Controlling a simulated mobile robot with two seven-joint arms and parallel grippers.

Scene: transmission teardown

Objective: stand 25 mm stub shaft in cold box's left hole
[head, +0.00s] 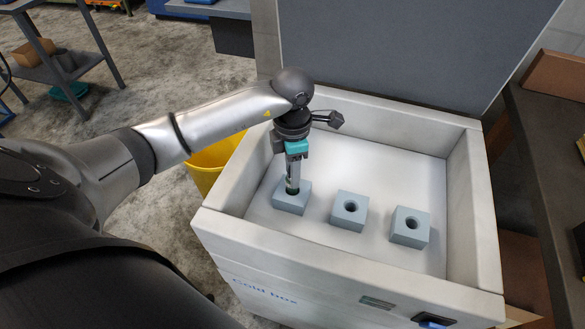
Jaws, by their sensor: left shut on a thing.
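My left gripper (292,174) points straight down over the leftmost block in the cold box (222,221). It is shut on the stub shaft (292,184), a short silver piece mostly hidden by the fingers. The shaft is upright. Its lower end is at the hole of the left block (291,205); how deep it sits in the hole I cannot tell. The middle block (349,223) and the right block (410,238) show empty round holes. My right gripper is not in view.
The box's pale walls rise around the blocks, and its dark lid (385,50) stands open behind. A yellow bin (207,170) is beside the box at left. A dark bench (548,150) is close at right. The box floor around the blocks is clear.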

